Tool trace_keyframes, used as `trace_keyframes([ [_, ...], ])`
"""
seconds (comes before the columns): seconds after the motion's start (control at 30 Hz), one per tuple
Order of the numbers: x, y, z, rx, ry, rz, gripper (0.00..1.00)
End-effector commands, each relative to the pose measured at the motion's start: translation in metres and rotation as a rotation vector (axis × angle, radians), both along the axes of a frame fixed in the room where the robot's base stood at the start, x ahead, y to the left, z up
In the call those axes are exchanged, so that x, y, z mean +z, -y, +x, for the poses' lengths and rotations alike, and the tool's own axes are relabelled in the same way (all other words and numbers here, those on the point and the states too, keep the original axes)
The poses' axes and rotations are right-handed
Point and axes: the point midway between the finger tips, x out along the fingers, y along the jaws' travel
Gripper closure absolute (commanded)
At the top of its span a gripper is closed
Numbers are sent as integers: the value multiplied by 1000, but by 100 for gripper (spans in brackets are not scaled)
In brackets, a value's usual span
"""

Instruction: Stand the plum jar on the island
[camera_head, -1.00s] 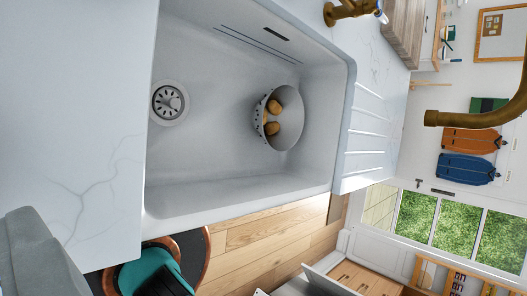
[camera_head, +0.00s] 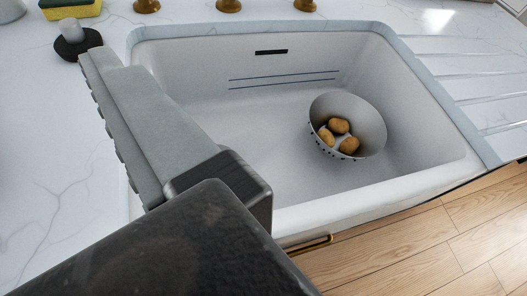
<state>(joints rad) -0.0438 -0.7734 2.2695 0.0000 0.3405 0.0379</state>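No plum jar shows in this view. A white marbled counter (camera_head: 50,170) surrounds the sink; I cannot tell whether it is the island. My gripper (camera_head: 105,65) comes in from the bottom left. Its grey ribbed finger part reaches up over the counter and the sink's left edge. I see no object at its tip, and I cannot make out a gap between two fingers. My dark wrist hides the lower left part of the counter and the sink's near left corner.
The white sink (camera_head: 230,130) holds a perforated metal colander (camera_head: 367,125) with several potatoes (camera_head: 340,126). A dark, grey-topped thing (camera_head: 77,40) and a yellow-green sponge (camera_head: 72,8) stand at the back left. Brass fittings (camera_head: 228,5) line the back. Wood floor (camera_head: 440,250) is clear at right.

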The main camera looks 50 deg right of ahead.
Motion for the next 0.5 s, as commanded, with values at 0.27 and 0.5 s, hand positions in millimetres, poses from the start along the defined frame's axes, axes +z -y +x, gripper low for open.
trace_keyframes([
  [0.27,-9,14,-42,-34,193,-28,14],
  [0.5,-10,16,-47,-38,220,-33,14],
])
